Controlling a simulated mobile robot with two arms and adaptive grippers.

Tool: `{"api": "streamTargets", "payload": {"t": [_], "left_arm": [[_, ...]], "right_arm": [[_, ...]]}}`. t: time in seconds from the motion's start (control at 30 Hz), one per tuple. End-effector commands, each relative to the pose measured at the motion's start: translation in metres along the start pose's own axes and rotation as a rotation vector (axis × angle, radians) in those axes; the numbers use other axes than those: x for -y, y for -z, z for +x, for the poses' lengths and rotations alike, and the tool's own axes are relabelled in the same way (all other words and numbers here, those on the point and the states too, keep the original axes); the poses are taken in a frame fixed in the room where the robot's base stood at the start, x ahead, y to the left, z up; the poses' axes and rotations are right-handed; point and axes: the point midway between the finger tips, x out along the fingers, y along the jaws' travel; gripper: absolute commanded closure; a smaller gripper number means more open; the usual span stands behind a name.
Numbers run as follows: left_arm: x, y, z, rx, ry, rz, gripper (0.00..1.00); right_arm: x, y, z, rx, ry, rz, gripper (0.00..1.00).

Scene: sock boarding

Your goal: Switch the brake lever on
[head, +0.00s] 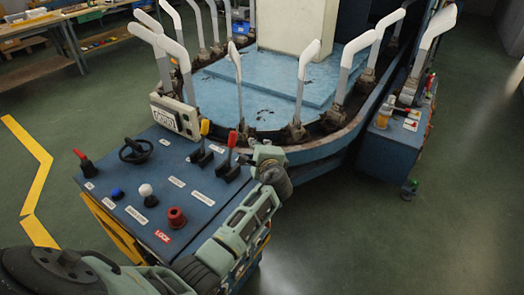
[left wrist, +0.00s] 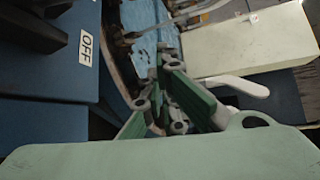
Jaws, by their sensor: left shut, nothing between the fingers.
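A blue control panel (head: 150,190) carries several levers and knobs. Two levers stand close together at its right end: a yellow-tipped lever (head: 204,129) and a red-tipped lever (head: 232,141). Their small labels are too blurred to tell which is the brake. My left gripper (head: 264,152) is shut and empty just right of the red-tipped lever, apart from it as far as I can see. In the left wrist view, my left gripper (left wrist: 161,78) points past the panel edge, beside an "OFF" label (left wrist: 86,47) and a black lever base (left wrist: 35,25). My right gripper is not in view.
The sock boarding machine's white forms (head: 306,75) stand around a blue deck (head: 265,90) just behind the panel. A display box (head: 175,116), handwheel (head: 135,150) and red knob (head: 176,218) sit on the panel. Green floor (head: 400,235) is clear at right.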

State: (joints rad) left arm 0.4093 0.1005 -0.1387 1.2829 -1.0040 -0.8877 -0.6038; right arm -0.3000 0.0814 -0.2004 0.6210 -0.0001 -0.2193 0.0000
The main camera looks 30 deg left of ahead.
Motion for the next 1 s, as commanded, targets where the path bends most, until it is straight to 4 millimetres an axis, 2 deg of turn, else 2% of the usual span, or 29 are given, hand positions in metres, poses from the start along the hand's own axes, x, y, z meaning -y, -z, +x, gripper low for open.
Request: {"api": "streamTargets", "payload": {"t": [0.03, 0.1, 0.33, 0.77, 1.0], "left_arm": [[0.002, -0.004, 0.005, 0.003, -0.002, 0.001, 1.0], [0.003, -0.016, -0.002, 0.002, -0.002, 0.0, 1.0], [0.001, -0.035, -0.009, 0.0, -0.001, 0.0, 1.0], [-0.001, -0.038, -0.01, 0.0, 0.0, -0.001, 1.0], [-0.003, -0.041, -0.013, 0.0, 0.031, -0.032, 1.0]], "right_arm": [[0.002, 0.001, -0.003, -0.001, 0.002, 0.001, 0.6], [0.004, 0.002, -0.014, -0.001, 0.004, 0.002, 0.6], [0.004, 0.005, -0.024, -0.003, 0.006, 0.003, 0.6], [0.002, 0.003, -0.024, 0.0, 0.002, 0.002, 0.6], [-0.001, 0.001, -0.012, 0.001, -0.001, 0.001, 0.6]]}}
